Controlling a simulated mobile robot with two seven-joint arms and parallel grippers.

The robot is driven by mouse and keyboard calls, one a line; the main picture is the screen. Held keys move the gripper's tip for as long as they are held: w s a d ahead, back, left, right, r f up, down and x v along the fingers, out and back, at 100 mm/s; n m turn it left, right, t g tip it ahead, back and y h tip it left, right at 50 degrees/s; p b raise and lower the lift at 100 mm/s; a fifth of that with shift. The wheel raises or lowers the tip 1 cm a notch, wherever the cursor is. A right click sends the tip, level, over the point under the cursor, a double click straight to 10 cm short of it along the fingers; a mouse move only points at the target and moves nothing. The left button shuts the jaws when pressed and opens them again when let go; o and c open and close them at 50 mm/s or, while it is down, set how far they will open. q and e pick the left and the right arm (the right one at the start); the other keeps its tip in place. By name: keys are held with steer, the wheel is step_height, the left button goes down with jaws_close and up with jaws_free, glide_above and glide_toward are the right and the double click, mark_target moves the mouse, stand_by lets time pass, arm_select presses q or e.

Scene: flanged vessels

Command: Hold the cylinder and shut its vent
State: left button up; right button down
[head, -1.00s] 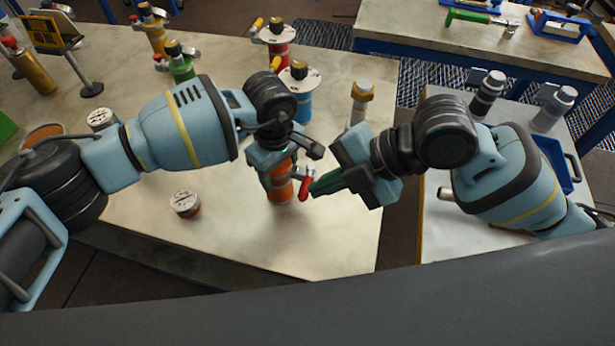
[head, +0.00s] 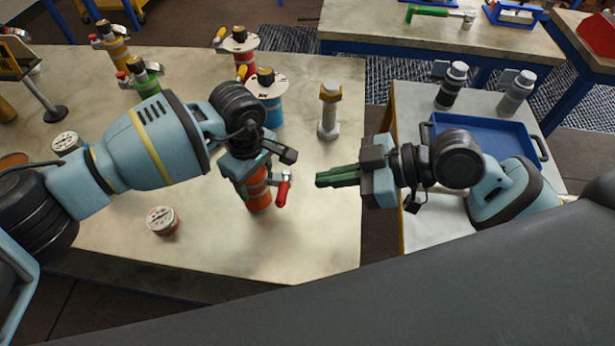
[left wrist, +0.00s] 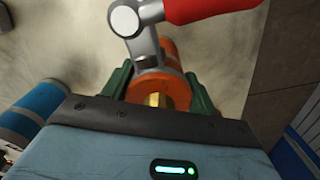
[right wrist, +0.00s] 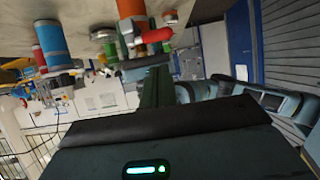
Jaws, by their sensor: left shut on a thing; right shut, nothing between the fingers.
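The orange cylinder (head: 259,200) stands upright on the workbench. My left gripper (head: 258,168) is shut around its upper part. In the left wrist view, the cylinder's orange top (left wrist: 160,88) with a brass piece sits between the green fingers. A metal vent lever with a red handle (head: 283,192) sticks out on the cylinder's right side. The red handle also shows in the left wrist view (left wrist: 208,8) and the right wrist view (right wrist: 154,35). My right gripper (head: 320,181) is shut and empty, to the right of the handle, with a gap between them.
A grey post with a brass top (head: 330,110) stands behind the gap between the grippers. A blue flanged vessel (head: 270,108) and a red one (head: 240,48) stand behind the cylinder. A blue tray (head: 485,140) is on the right-hand table.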

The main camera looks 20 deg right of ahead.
mark_target(284, 192)
steer(key=x, duration=0.9)
steer(key=shift+a, duration=0.15)
steer(key=shift+d+n+g+y, duration=0.2)
steer(key=shift+d+n+g, duration=0.05)
steer(key=shift+n+g, duration=0.45)
steer(key=shift+d+n+g+y, duration=0.2)
steer(key=shift+d+n+g, duration=0.1)
steer(key=shift+n+g, duration=0.35)
steer(key=n+g, duration=0.2)
steer(key=d+n+g, duration=0.1)
steer(key=n+g, duration=0.1)
steer(key=d+n+g, duration=0.1)
steer(key=n+g, duration=0.1)
steer(key=shift+w+d+g+h, duration=0.2)
steer(key=shift+w+g+h, duration=0.1)
steer(key=shift+g, duration=0.05)
steer(key=shift+w+d, duration=0.25)
steer(key=shift+d, duration=0.3)
steer(key=shift+w, duration=0.1)
steer(key=shift+w+d+f, duration=0.1)
steer(key=shift+w+d, duration=0.15)
steer(key=shift+d, duration=0.05)
stand_by(0.9)
